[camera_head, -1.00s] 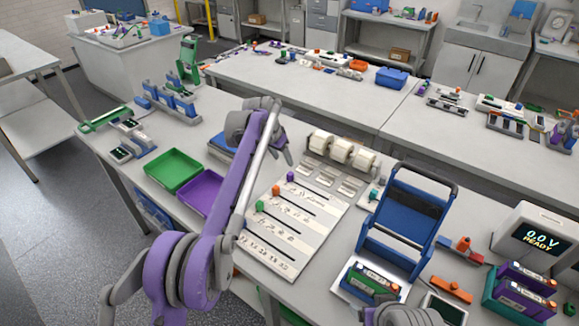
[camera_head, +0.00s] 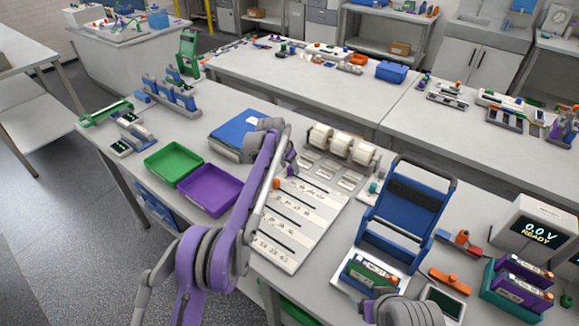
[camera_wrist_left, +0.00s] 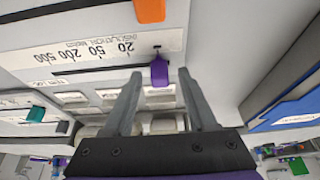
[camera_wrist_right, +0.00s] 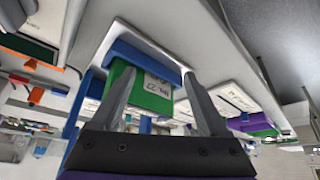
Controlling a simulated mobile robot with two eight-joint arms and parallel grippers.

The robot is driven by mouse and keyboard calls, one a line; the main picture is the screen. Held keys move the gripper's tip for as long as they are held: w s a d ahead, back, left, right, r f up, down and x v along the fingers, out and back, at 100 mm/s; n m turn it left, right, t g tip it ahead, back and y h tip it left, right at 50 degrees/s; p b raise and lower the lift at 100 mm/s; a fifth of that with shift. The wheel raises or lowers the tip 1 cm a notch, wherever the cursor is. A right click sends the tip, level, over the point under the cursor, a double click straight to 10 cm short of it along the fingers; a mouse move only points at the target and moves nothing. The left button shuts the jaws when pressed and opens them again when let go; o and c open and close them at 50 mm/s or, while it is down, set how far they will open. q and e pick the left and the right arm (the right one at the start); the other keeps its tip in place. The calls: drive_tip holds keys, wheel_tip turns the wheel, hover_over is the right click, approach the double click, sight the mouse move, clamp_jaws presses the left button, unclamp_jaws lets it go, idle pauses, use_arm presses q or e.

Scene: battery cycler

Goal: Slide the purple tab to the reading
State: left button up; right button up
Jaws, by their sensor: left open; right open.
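The purple tab (camera_wrist_left: 159,70) sits at the 20 end of a slot on the slider board (camera_head: 290,258), beside an insulation scale marked 20, 50, 200, 500. My left gripper (camera_wrist_left: 160,76) is open, with one finger on each side of the tab; I cannot tell whether they touch it. In the head view my left gripper (camera_head: 288,166) is at the board's upper left and hides most of the tab. My right gripper (camera_wrist_right: 158,76) is open, its fingers toward a green battery block (camera_wrist_right: 150,88) in a blue holder. The tester display (camera_head: 540,232) reads 0.0 V READY.
An orange tab (camera_wrist_left: 150,9) sits in the neighbouring slot. White rolls (camera_head: 343,144) stand behind the board. A blue folding frame (camera_head: 404,210) stands to its right. Green (camera_head: 173,163) and purple (camera_head: 211,188) trays and a blue binder (camera_head: 237,130) lie to the left.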

use_arm(q)
clamp_jaws()
idle(1.4)
